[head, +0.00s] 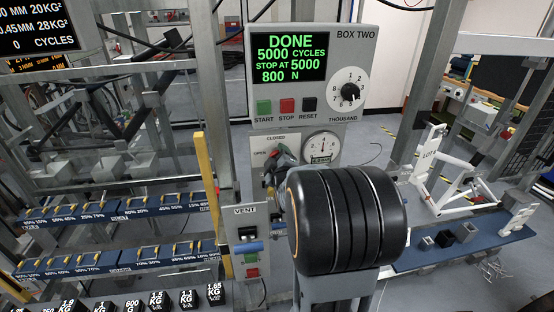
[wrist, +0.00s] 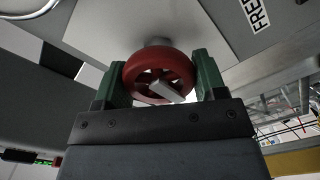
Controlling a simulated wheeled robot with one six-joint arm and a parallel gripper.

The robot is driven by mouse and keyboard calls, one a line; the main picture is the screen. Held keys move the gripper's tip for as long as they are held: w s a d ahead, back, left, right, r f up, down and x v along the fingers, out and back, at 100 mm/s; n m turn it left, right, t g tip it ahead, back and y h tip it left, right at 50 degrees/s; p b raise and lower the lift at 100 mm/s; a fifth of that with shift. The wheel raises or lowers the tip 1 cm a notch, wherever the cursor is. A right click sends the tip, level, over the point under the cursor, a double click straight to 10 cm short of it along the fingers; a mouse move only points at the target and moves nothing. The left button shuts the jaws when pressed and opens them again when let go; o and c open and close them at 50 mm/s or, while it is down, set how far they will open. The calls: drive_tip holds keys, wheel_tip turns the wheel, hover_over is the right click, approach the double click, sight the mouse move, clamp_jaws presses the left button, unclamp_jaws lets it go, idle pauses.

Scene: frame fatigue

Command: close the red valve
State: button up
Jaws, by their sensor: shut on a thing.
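The red valve (wrist: 158,62) is a spoked handwheel on a grey panel, with a pale bar across its face. In the wrist view my gripper (wrist: 156,75) has a green finger on each side of the wheel and is shut on it. In the head view, the red valve (head: 283,149) shows only as a small red patch on the panel with OPEN and CLOSED labels. My black arm hides most of the gripper there. I cannot read the valve's exact turn angle.
Beside the valve is a round gauge (head: 321,148). Above is a control box (head: 309,75) reading DONE, 5000 cycles, with START, STOP and RESET buttons. A VENT switch panel (head: 247,243) is below. Blue racks (head: 110,262) stand left; a white frame (head: 462,190) lies right.

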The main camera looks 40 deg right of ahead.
drive_tip(key=m+b, duration=0.1)
drive_tip(key=b, duration=0.2)
drive_tip(key=shift+f+m, duration=0.3)
drive_tip(key=shift+m, duration=0.1)
drive_tip(key=m+b, duration=0.2)
drive_tip(key=b, duration=0.1)
drive_tip(key=shift+m, duration=0.3)
drive_tip(key=m+b, duration=0.4)
drive_tip(key=shift+d+r+m, duration=0.1)
drive_tip(key=shift+r+m, duration=0.05)
drive_tip(key=shift+m, duration=0.15)
drive_tip(key=m+b, duration=0.2)
drive_tip(key=m, duration=0.2)
drive_tip(key=shift+s+d+r, duration=0.1)
drive_tip(key=shift+m, duration=2.5)
drive_tip(key=o, duration=0.9)
